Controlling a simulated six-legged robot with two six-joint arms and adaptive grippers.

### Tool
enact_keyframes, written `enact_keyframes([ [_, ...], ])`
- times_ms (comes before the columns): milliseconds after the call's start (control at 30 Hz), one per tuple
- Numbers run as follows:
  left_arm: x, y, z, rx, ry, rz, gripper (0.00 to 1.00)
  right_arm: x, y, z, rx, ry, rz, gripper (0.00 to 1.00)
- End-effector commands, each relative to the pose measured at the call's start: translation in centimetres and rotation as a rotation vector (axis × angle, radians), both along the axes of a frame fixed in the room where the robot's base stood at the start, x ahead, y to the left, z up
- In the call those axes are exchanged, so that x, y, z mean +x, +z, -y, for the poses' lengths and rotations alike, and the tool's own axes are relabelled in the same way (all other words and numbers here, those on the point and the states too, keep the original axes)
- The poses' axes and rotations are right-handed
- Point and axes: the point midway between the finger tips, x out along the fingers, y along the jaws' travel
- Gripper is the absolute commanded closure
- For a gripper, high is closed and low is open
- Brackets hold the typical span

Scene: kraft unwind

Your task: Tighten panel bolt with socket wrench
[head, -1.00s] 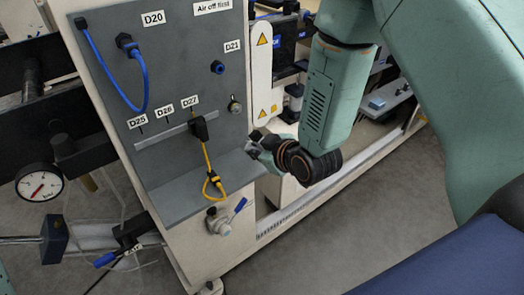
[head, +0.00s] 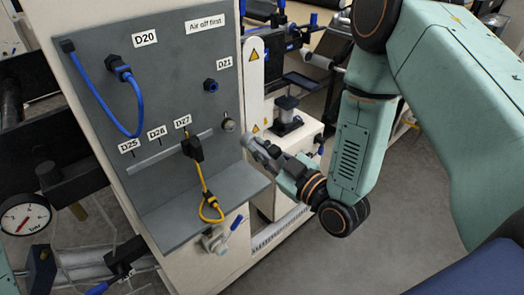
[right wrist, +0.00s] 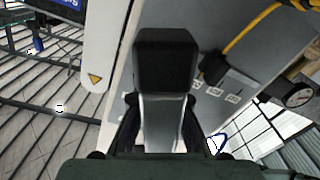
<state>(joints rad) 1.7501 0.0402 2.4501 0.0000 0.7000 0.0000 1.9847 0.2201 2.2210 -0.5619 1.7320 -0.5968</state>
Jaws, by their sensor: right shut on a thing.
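The grey panel (head: 150,170) carries a round metallic bolt (head: 229,125) at its right edge, below the D21 label. My right gripper (head: 280,160) is beside the panel's right edge, shut on a grey tool that looks like the socket wrench (head: 262,150). The wrench's end points up and left toward the bolt, with a small visible gap. In the right wrist view, my gripper (right wrist: 160,125) has its fingers on both sides of the wrench's grey shaft, with a dark square head (right wrist: 167,62) beyond. The wrench's socket mouth is hidden. My left gripper is not in view.
A blue hose (head: 138,105) loops at the panel's upper left. A yellow cable (head: 203,185) hangs above the panel's ledge (head: 205,205). A blue-handled valve (head: 225,235) is below. A pressure gauge (head: 25,215) sits at left. Floor is open at lower right.

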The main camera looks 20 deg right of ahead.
Motion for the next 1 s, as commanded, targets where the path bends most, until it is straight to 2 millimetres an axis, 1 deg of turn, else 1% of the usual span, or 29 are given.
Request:
enact_keyframes([
  [1000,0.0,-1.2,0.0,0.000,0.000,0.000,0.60,4.3,0.0,-1.5,-0.001,-0.002,0.003,1.00],
])
